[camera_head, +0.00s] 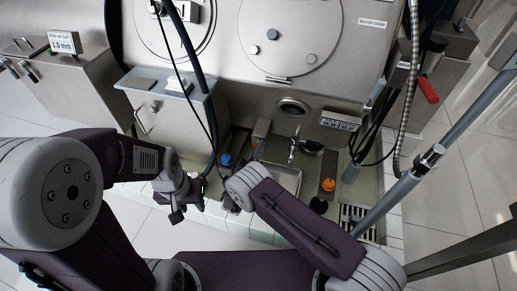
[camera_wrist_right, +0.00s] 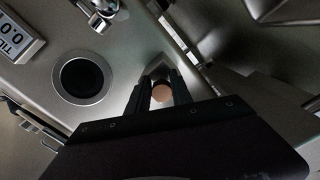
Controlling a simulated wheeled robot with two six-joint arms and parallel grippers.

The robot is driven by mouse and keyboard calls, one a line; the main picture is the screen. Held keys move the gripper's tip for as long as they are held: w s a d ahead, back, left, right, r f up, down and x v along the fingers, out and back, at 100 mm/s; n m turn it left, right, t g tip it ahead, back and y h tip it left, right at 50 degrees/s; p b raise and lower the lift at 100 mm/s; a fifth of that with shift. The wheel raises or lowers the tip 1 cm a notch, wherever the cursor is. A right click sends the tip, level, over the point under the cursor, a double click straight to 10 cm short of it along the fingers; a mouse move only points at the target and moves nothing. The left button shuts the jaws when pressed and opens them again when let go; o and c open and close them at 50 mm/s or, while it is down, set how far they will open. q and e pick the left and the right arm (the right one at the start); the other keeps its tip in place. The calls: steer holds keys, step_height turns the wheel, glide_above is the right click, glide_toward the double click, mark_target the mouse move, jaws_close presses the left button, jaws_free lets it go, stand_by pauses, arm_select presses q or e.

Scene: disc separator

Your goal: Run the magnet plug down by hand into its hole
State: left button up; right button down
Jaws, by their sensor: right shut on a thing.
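My right gripper (camera_wrist_right: 162,88) is shut on a small round copper-coloured piece, which I take to be the magnet plug (camera_wrist_right: 162,92). Its round face shows between the two dark fingers; the rest is hidden. In the head view the right wrist (camera_head: 245,182) is low at the centre, in front of the steel machine, and its fingertips are hard to make out. No hole under the plug can be seen. My left gripper (camera_head: 177,205) hangs to the left of the right wrist, apart from it; its fingers are too small to read.
A tap (camera_head: 293,150), a display (camera_head: 340,121), a blue knob (camera_head: 226,159) and an orange-topped item (camera_head: 328,185) are close by. Cables hang at left.

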steer(key=shift+a+f, duration=0.1)
steer(key=m, duration=0.3)
steer(key=shift+a+f, duration=0.1)
steer(key=shift+f, duration=0.05)
steer(key=c, duration=1.1)
jaws_free()
steer(key=shift+o, duration=0.2)
steer(key=shift+p, duration=0.3)
steer(key=p+v, duration=0.1)
steer(key=v, duration=0.2)
steer(key=shift+s, duration=0.15)
